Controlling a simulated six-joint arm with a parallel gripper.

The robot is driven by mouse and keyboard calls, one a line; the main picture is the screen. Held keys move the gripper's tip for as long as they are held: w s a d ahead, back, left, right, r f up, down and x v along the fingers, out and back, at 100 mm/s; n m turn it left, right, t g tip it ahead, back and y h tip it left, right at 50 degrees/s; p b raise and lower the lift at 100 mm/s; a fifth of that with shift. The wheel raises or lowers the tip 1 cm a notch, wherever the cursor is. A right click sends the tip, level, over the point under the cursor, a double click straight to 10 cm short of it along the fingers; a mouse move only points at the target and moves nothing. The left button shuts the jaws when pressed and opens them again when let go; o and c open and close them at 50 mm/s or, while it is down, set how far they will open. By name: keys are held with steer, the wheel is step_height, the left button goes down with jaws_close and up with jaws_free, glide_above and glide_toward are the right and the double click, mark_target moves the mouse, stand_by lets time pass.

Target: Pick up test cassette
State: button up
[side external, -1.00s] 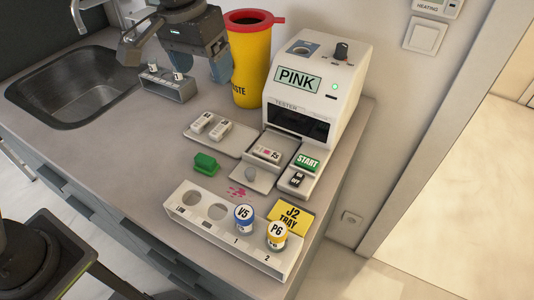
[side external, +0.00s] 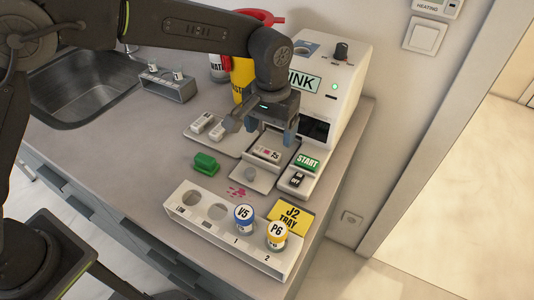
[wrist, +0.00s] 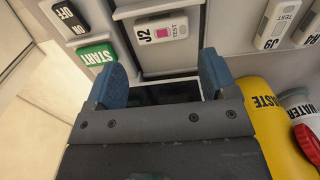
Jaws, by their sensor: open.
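A white test cassette (side external: 267,154) marked J2, with a pink window, lies in the pulled-out drawer of the white tester (side external: 345,85). In the wrist view the cassette (wrist: 162,30) lies flat, beyond my fingertips at the top of the picture. My gripper (side external: 266,130) is open and empty, pointing down in front of the tester slot, above and behind the cassette. In the wrist view my gripper (wrist: 164,78) has a clear gap between its blue fingers. Two more white cassettes (side external: 202,122) (side external: 221,130) lie on the tray to the left.
START (side external: 307,163) and OFF (side external: 297,180) buttons sit right of the drawer. A yellow waste bin (side external: 242,82) stands behind my gripper. A green block (side external: 206,163), a rack with V5 (side external: 244,217) and P6 (side external: 277,234) bottles, and a yellow J2 TRAY card (side external: 291,216) are in front.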

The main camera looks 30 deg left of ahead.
mark_target(269, 150)
steer(key=shift+a+f, duration=0.2)
steer(key=shift+f, duration=2.65)
steer(key=c, duration=0.7)
steer(key=shift+c, duration=0.2)
steer(key=shift+r, duration=0.1)
steer(key=shift+r, duration=0.55)
steer(key=r, duration=0.1)
steer(key=a+r, duration=0.1)
steer(key=r, duration=0.1)
steer(key=shift+r, duration=0.3)
steer(key=a+r, duration=0.6)
steer(key=a, duration=0.4)
steer(key=shift+a, duration=0.35)
steer(key=shift+r, duration=0.1)
